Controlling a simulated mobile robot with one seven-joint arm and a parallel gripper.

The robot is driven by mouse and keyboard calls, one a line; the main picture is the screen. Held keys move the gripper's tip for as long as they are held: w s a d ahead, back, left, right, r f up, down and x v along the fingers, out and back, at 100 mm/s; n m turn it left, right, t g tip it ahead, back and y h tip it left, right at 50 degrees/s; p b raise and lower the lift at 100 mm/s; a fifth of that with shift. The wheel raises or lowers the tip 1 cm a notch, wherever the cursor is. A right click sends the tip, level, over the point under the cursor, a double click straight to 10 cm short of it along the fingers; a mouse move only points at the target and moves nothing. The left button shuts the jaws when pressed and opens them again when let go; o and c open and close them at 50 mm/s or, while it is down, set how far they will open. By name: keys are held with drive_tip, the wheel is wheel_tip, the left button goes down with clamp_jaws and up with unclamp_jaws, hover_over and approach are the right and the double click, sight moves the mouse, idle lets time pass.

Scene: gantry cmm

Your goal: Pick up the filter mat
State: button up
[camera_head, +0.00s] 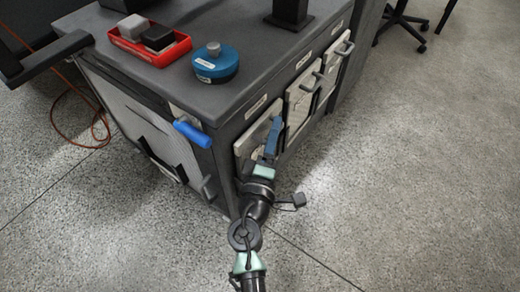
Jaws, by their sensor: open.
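No thing is marked clearly enough for me to be sure which one is the filter mat. Pale flat panels sit in the right face of the dark cabinet (235,95), and the nearest panel (243,150) is partly hidden behind my gripper (276,121). A pale, fine-textured panel (135,118) also covers the cabinet's left face. My gripper is open, with its blue fingers pointing up in the picture in front of the nearest right-face panel. I cannot tell whether it touches the panel. Nothing shows held between the fingers.
On the cabinet top are a red tray (172,55) with a grey and a black block, and a round blue piece (216,68). A blue handle (193,134) sticks out at the near corner. An orange cable (75,140) lies left.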

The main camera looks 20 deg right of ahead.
clamp_jaws()
idle(1.3)
